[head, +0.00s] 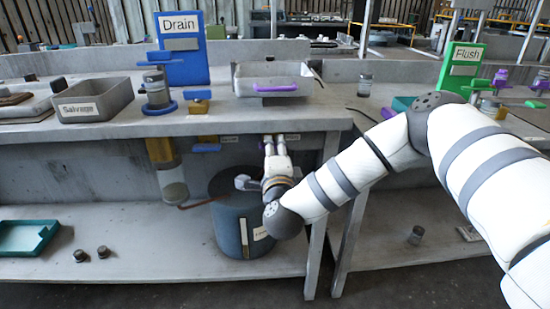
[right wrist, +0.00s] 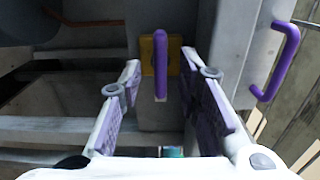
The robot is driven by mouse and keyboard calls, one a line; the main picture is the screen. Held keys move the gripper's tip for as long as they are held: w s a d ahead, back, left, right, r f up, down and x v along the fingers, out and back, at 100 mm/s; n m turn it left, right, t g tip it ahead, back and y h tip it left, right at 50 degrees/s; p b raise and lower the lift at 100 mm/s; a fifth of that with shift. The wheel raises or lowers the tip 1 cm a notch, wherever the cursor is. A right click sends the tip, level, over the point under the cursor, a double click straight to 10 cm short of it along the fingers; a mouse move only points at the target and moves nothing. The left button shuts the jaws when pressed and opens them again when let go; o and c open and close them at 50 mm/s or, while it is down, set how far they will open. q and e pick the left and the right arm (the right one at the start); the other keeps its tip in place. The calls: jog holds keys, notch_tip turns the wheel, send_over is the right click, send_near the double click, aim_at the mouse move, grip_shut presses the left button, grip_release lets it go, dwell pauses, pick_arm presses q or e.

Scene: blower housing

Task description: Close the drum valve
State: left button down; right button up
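My right gripper (head: 274,143) is open below the bench's front edge, above and just behind the drum (head: 231,232). In the right wrist view, a purple upright lever (right wrist: 160,68) on a yellow plate (right wrist: 146,56) stands between its two spread fingers, with gaps on both sides. I cannot tell how far ahead of the fingertips it is. The drum is blue-grey with a dark top and stands on the lower shelf; my gripper and wrist partly cover it. No label readable here shows which lever is the drum valve. My left gripper is not in view.
A clear cylinder (head: 172,182) hangs under the bench. A tray with a purple handle (head: 275,88) stands above. The bench leg (head: 322,215) is close to my right forearm.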

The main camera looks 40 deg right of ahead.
jog(key=v, duration=1.1)
jog(key=shift+d, duration=0.15)
